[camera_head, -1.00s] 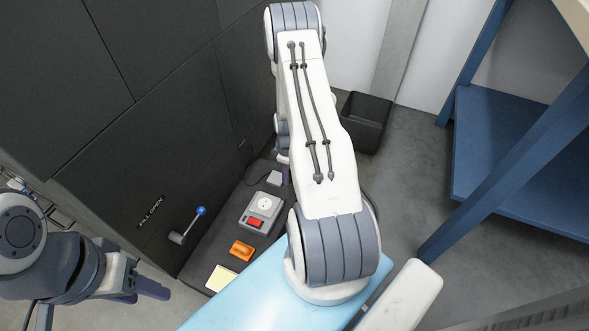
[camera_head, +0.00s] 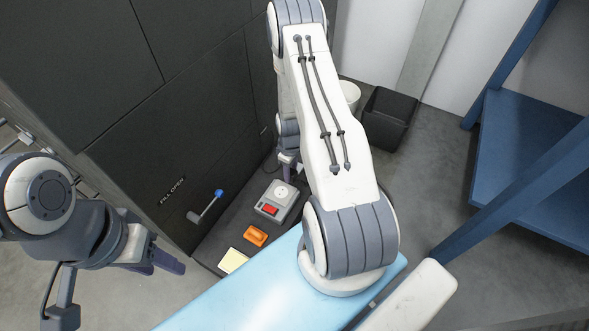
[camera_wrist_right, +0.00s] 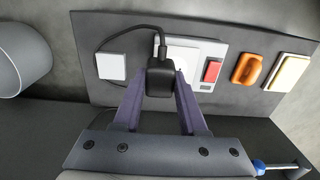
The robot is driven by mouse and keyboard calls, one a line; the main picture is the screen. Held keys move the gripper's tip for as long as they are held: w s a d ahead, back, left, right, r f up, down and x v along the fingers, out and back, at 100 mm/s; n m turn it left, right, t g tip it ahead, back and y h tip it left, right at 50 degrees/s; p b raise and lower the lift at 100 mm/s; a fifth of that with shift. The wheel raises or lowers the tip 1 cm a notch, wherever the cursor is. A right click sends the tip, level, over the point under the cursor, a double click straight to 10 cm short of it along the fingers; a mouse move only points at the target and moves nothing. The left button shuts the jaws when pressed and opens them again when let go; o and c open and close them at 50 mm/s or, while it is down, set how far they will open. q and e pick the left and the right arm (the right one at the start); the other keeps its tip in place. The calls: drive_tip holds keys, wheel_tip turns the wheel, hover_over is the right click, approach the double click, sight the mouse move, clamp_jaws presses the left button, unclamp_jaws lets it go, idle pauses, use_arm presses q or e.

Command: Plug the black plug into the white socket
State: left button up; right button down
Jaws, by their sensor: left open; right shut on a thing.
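The white socket (camera_head: 282,191) is the round pale face on a grey box with a red switch, on the dark ledge. In the wrist view the socket plate (camera_wrist_right: 198,51) is partly hidden behind the black plug (camera_wrist_right: 160,80). My right gripper (camera_wrist_right: 160,88) is shut on the plug, which has a black cord rising from it. In the head view my right gripper (camera_head: 289,165) is just beyond the socket box and mostly hidden by my arm. Whether plug and socket touch cannot be told. My left gripper (camera_head: 155,264) is open and empty at the lower left, away from the ledge.
The red switch (camera_head: 269,210), an orange handle-like block (camera_head: 255,236) and a cream pad (camera_head: 233,261) lie along the ledge. A blue-knobbed lever (camera_head: 207,207) sticks out of the dark panel. A black bin (camera_head: 388,120) and blue shelving (camera_head: 530,150) stand right.

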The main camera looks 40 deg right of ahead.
drive_tip(key=shift+a, duration=0.1)
idle(0.4)
drive_tip(key=shift+w+a+f, duration=0.15)
drive_tip(key=shift+w+a, duration=0.1)
drive_tip(key=shift+a, duration=0.65)
drive_tip(key=shift+w+a+f, duration=0.15)
drive_tip(key=shift+w+a, duration=0.1)
drive_tip(key=shift+a, duration=0.6)
drive_tip(key=b, duration=0.2)
hover_over(281, 192)
drive_tip(key=shift+f, duration=2.4)
drive_tip(key=shift+f+b, duration=0.55)
drive_tip(key=shift+f, duration=0.1)
drive_tip(key=c, duration=1.4)
unclamp_jaws()
drive_tip(key=shift+o, duration=0.2)
drive_tip(key=o, duration=1.4)
drive_tip(key=shift+c, duration=0.2)
